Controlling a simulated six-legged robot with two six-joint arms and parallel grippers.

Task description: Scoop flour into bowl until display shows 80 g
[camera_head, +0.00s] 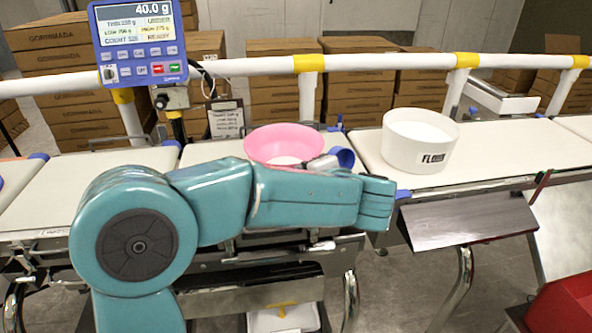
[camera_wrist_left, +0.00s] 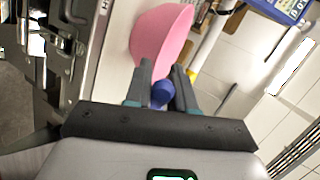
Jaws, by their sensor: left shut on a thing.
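The pink bowl (camera_head: 270,140) stands on the weighing belt with some white flour visible inside. The display (camera_head: 138,27) reads 40.0 g. A scoop (camera_head: 346,156) with a blue part is at the bowl's right rim; my arm hides some of it, and I cannot tell whether it holds flour. In the left wrist view, my left gripper (camera_wrist_left: 161,80) is shut on the blue scoop handle (camera_wrist_left: 160,95), close to the pink bowl (camera_wrist_left: 165,35). The white flour tub (camera_head: 400,150) stands on the belt to the right. My right gripper is not in view.
A white rail (camera_head: 370,63) with yellow bands runs behind the belts. A clipboard (camera_head: 226,119) hangs behind the bowl. Cardboard boxes (camera_head: 275,95) are stacked beyond. The left belt (camera_head: 90,180) is clear. A red object (camera_head: 565,305) is at lower right.

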